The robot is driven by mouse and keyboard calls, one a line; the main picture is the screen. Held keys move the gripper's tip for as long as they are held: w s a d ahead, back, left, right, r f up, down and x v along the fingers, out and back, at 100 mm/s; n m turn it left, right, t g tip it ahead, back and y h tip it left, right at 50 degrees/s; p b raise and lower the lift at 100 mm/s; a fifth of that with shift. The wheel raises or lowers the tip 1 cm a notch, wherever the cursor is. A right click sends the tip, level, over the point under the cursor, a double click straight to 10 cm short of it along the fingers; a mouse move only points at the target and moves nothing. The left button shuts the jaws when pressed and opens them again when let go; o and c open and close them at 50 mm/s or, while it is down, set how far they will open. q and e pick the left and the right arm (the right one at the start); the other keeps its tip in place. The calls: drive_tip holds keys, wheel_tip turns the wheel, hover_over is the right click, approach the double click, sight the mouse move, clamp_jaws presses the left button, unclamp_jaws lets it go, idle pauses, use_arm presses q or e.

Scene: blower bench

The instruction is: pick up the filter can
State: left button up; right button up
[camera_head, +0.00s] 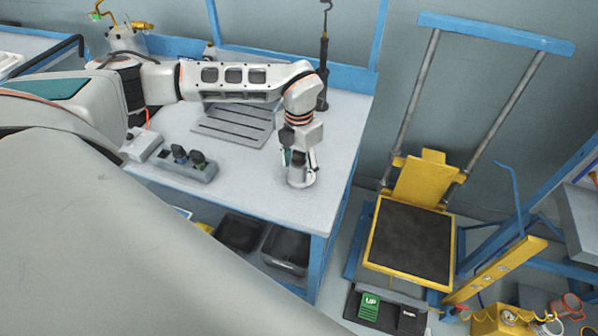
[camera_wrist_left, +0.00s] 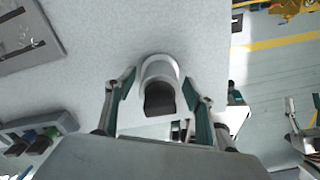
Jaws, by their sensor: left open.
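The filter can (camera_head: 301,180) is a short, pale grey cylinder standing near the right front part of the workbench. My left gripper (camera_head: 299,157) points down at the can from above. In the left wrist view the fingers of my left gripper (camera_wrist_left: 158,90) are spread, one on each side of the can, with a visible gap on both sides. Part of the can's near side is hidden by the gripper body. My right gripper does not show in the head view.
The workbench (camera_head: 340,140) has free surface around the can. A slotted grey plate (camera_head: 235,125) lies behind left, and a block with dark knobs (camera_head: 188,164) sits at left. A dark upright tool (camera_head: 323,75) stands at the back. A yellow lift cart (camera_head: 415,230) is at right.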

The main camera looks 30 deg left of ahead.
use_arm(q)
drive_tip(key=shift+c, duration=0.3)
drive_tip(key=c, duration=1.3)
drive_tip(key=shift+o, duration=0.2)
drive_tip(key=shift+r, duration=0.1)
